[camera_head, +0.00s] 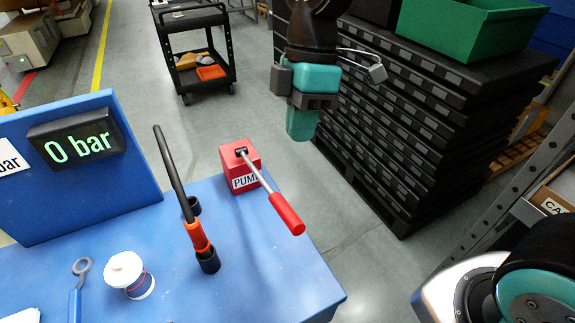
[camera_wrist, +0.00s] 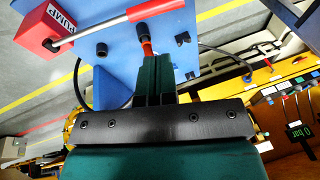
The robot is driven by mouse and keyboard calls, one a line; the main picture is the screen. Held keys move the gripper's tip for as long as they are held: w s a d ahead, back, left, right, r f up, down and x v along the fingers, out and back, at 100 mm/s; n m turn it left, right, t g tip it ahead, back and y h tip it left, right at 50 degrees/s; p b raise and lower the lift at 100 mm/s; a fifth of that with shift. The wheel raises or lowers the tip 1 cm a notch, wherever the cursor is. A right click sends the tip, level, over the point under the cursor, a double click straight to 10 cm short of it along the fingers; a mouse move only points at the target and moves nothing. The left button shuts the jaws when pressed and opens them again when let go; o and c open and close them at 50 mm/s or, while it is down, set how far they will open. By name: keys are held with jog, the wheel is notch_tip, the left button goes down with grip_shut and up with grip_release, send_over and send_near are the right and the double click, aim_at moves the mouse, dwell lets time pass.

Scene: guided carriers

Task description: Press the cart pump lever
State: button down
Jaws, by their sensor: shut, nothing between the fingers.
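The pump is a small red box (camera_head: 236,162) labelled PUMP on the far right corner of a blue cart top. Its lever (camera_head: 257,177) is a thin metal rod sloping up toward the near right, ending in a red grip (camera_head: 288,214). In the wrist view the red pump box (camera_wrist: 42,28) is at top left and the red grip (camera_wrist: 155,9) at the top edge. My gripper (camera_head: 302,128) is shut and empty, apart from the lever, above the grip in the picture. In the wrist view its closed fingers (camera_wrist: 155,72) point toward the cart top.
A black display (camera_head: 78,145) reading 0 bar is on a blue panel at left. A white pot (camera_head: 128,275) stands at front left. Stacked black trays (camera_head: 390,150) stand right of my gripper.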

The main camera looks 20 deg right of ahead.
aim_at(287, 207)
jog(key=shift+w+a+r+n, duration=0.15)
jog(key=shift+w+r+n, duration=0.05)
jog(key=shift+w+n, duration=0.5)
jog(key=p+x, duration=0.1)
jog(key=x, duration=0.3)
jog(key=p+x, duration=0.1)
jog(key=x, duration=0.4)
jog(key=p+x, duration=0.1)
jog(key=x, duration=0.4)
jog(key=shift+s+p, duration=0.3)
jog(key=shift+f, duration=0.1)
